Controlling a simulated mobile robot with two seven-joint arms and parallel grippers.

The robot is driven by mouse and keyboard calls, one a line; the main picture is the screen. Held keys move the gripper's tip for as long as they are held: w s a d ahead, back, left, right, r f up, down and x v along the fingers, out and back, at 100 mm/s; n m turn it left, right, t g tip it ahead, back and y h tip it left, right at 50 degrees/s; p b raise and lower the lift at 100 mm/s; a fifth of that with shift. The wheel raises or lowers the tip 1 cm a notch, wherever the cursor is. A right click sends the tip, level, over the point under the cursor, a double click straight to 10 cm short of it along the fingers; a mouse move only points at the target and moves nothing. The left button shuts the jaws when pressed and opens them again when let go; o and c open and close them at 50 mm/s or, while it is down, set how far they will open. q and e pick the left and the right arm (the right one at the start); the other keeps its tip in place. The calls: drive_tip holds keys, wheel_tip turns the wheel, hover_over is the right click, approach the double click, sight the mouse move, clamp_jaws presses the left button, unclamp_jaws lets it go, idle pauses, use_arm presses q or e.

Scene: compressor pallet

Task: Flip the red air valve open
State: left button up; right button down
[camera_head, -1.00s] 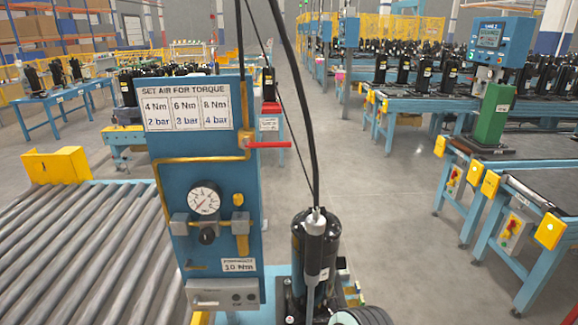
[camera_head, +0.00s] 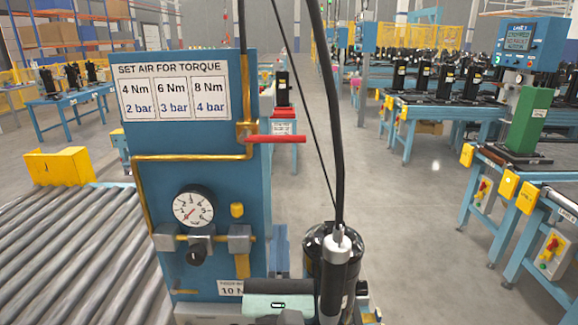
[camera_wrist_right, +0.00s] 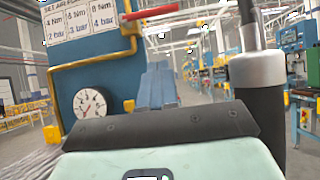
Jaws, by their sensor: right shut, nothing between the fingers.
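The red air valve handle (camera_head: 275,139) sticks out level to the right from a brass fitting (camera_head: 245,132) on the right edge of the blue panel (camera_head: 208,165). In the right wrist view the handle (camera_wrist_right: 172,11) is at the top, beyond the gripper. My right gripper (camera_head: 278,287), pale green with a dark front, is low in the head view, below the handle and apart from it. It is shut and empty. Its dark front (camera_wrist_right: 165,128) spans the wrist view. A round pressure gauge (camera_head: 193,206) sits lower on the panel. My left gripper is out of view.
A dark hanging tool (camera_head: 336,270) on a cable stands just right of my right gripper, before a black compressor (camera_head: 318,240). Grey rollers (camera_head: 70,250) lie left of the panel. Open floor (camera_head: 400,220) lies to the right, before blue benches.

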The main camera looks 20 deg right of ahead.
sight(275, 137)
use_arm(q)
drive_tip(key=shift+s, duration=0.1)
use_arm(e)
drive_tip(key=shift+a, duration=0.1)
use_arm(q)
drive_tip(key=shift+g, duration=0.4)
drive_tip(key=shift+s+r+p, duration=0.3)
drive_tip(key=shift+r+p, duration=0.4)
drive_tip(key=shift+p, duration=0.2)
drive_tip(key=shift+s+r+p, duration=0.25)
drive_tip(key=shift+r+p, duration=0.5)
drive_tip(key=shift+p, duration=0.15)
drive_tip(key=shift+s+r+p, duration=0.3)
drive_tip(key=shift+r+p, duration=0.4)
drive_tip(key=shift+p, duration=0.2)
use_arm(e)
drive_tip(key=s+r+x, duration=0.1)
drive_tip(key=r+x, duration=0.1)
drive_tip(key=x, duration=1)
drive_tip(key=shift+r, duration=0.35)
